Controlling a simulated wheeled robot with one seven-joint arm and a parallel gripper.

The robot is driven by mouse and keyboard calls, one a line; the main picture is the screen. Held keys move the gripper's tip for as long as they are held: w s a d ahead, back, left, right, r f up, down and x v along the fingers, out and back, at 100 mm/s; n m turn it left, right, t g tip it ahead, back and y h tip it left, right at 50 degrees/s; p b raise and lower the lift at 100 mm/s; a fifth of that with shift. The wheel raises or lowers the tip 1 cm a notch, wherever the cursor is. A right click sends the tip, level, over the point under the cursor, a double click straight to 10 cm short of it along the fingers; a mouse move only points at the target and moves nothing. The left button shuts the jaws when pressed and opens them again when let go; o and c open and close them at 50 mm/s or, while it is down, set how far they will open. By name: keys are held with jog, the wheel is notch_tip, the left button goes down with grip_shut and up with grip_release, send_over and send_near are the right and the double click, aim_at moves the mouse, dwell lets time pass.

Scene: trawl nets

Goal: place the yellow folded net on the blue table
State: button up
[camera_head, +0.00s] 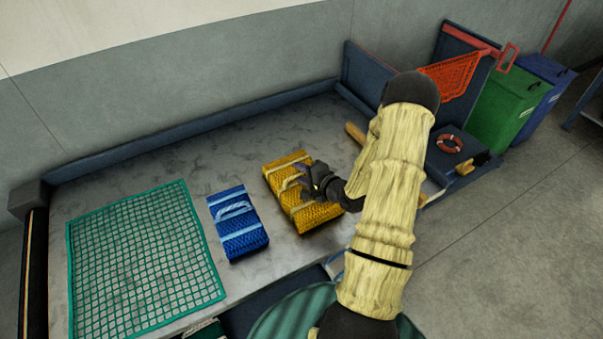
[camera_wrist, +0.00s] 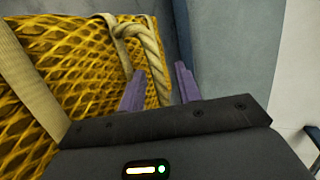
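The yellow folded net (camera_head: 310,210) lies on a grey-topped worktable (camera_head: 190,160) with a dark blue rim. Pale straps cross the net, and a rope handle stands on it. In the wrist view the net (camera_wrist: 70,70) fills the left side, with the rope handle (camera_wrist: 150,55) near the fingers. My gripper (camera_head: 306,184) is at the handle, over the net. In the wrist view its two purple fingertips (camera_wrist: 160,70) are apart, and the rope seems to run down between them. I cannot tell whether they touch it. No wholly blue table is clearly seen; a blue frame (camera_head: 586,112) shows at the right edge.
A blue folded net (camera_head: 238,222) lies left of the yellow one, and a green net (camera_head: 145,262) is spread further left. Green (camera_head: 508,112) and blue (camera_head: 543,85) bins stand at back right, near an orange net (camera_head: 452,76). The floor at right is clear.

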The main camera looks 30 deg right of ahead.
jog(key=shift+s+d+r, duration=0.1)
jog(key=shift+s+d, duration=0.05)
jog(key=shift+s, duration=0.2)
jog(key=b+v, duration=0.1)
jog(key=v, duration=1)
jog(key=shift+s+r, duration=0.1)
jog(key=shift+w+a+n+g, duration=0.5)
jog(key=shift+n+g, duration=0.1)
jog(key=shift+n, duration=0.3)
jog(key=a+n+g, duration=0.1)
jog(key=w+n+g+h, duration=0.1)
jog(key=n, duration=0.1)
jog(key=a+n+g+h, duration=0.1)
jog(key=shift+w+a+r+n+g, duration=0.15)
jog(key=shift+a+r+n+g, duration=0.15)
jog(key=shift+n, duration=0.1)
jog(key=s+a+r+n+g, duration=0.3)
jog(key=s+a+r+n, duration=0.1)
jog(key=a, duration=0.3)
jog(key=s+a+r+n+g+h, duration=0.1)
jog(key=s+a+r+n+g, duration=0.2)
jog(key=s+a+r+n, duration=0.2)
jog(key=s+a, duration=0.1)
jog(key=a, duration=0.2)
jog(key=shift+h, duration=0.3)
